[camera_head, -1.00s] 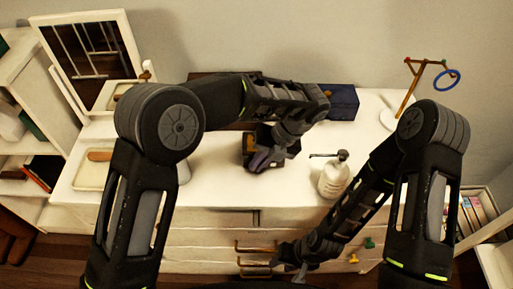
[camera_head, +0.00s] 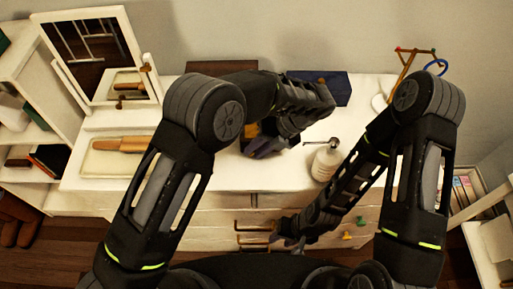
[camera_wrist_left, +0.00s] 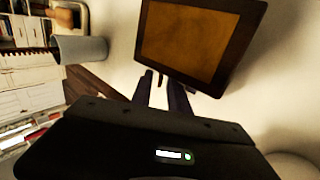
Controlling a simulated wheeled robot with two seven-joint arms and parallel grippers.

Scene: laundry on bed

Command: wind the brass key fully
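The brass key cannot be made out in either view. A dark box with a yellowish part (camera_head: 250,131) sits on the white dresser, mostly hidden behind my left gripper (camera_head: 264,148). In the left wrist view a dark-framed box with a brown panel (camera_wrist_left: 195,38) lies just beyond the left gripper's fingertips (camera_wrist_left: 162,80). A pale gap shows between those fingers, so they look parted; whether they touch the box is unclear. My right gripper (camera_head: 281,240) hangs low in front of the dresser drawers by a brass handle; its fingers are too small to read.
The dresser top (camera_head: 215,170) holds a white pump bottle (camera_head: 326,163), a dark blue box (camera_head: 327,88), a mirror (camera_head: 92,50) and a tray (camera_head: 105,165). A stand with a blue ring (camera_head: 436,67) is at the back right. A grey cup (camera_wrist_left: 82,48) shows in the wrist view.

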